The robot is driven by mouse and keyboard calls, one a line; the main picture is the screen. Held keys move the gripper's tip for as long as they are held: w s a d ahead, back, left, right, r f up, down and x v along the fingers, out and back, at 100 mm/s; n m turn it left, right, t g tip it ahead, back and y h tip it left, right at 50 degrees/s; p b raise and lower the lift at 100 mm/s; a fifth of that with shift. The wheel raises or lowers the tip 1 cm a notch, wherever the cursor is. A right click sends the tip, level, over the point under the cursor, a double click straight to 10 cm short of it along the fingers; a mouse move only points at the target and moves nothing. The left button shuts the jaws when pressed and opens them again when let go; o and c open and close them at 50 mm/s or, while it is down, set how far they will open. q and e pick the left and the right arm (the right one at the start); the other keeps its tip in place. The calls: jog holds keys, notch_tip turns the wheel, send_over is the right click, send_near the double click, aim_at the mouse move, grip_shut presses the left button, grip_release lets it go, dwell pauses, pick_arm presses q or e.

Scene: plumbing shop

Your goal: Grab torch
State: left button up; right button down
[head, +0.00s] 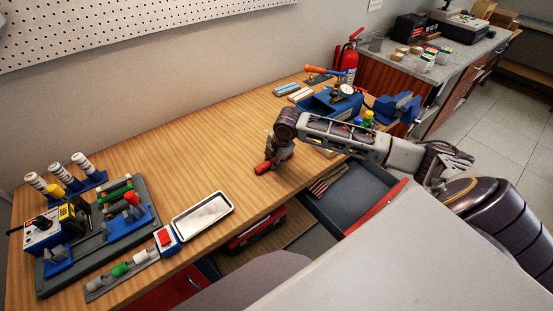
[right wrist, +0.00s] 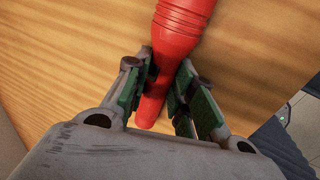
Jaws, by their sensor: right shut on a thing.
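The red torch (head: 263,167) lies on the wooden workbench (head: 150,150), near its front edge, in the head view. My right gripper (head: 276,160) reaches down onto it from the right. In the right wrist view the torch (right wrist: 180,32) runs between the two fingers, with its ribbed wide part beyond them. The right gripper (right wrist: 163,92) is shut on the torch's narrower part. The gripper hides part of the torch in the head view. I cannot tell whether the torch touches the bench. My left gripper is not in view.
An empty white tray (head: 178,226) lies left of the torch. A grey fixture board (head: 45,273) with tubes and tools fills the bench's left end. An open drawer (head: 350,200) sticks out below my right arm. A blue toolbox (head: 318,104) and blue vise (head: 397,105) stand farther right.

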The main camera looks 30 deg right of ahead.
aim_at(274, 159)
jog(key=shift+r, duration=0.1)
notch_tip(274, 159, up, 10)
dwell(0.8)
